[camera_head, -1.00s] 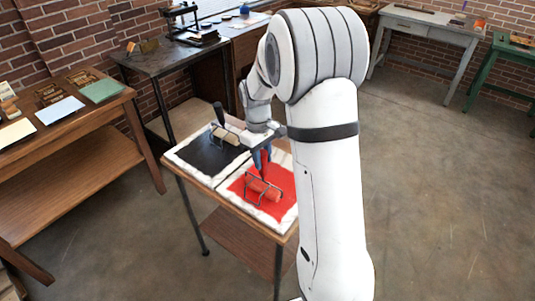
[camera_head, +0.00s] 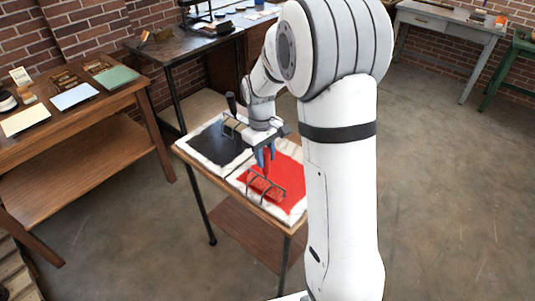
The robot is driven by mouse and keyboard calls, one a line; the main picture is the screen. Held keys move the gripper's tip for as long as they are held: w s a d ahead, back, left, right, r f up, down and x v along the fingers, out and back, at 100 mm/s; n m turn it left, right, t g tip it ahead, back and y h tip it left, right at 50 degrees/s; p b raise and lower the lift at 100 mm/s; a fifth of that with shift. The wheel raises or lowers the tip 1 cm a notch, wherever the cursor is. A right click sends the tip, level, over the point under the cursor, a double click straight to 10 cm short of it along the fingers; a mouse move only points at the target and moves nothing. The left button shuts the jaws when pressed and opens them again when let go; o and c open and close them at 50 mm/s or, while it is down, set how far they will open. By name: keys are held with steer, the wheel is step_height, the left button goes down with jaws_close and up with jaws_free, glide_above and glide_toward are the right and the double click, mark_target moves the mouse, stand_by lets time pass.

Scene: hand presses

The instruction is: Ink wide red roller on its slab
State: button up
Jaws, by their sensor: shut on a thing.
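The wide red roller (camera_head: 267,190) is on the red ink slab (camera_head: 290,179), toward its near left side. Its wire frame stands out, but its drum is hard to tell from the red ink. Blue fingers show at the handle. I cannot tell for certain that the drum touches the ink.
A black ink slab (camera_head: 210,143) adjoins at the left, with another roller (camera_head: 233,126) with a dark handle on it. A wooden table (camera_head: 95,117) with paper sheets stands at left. Open floor lies to the right.

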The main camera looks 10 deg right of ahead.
steer(key=shift+r+p, duration=1.6)
steer(key=shift+r, duration=0.9)
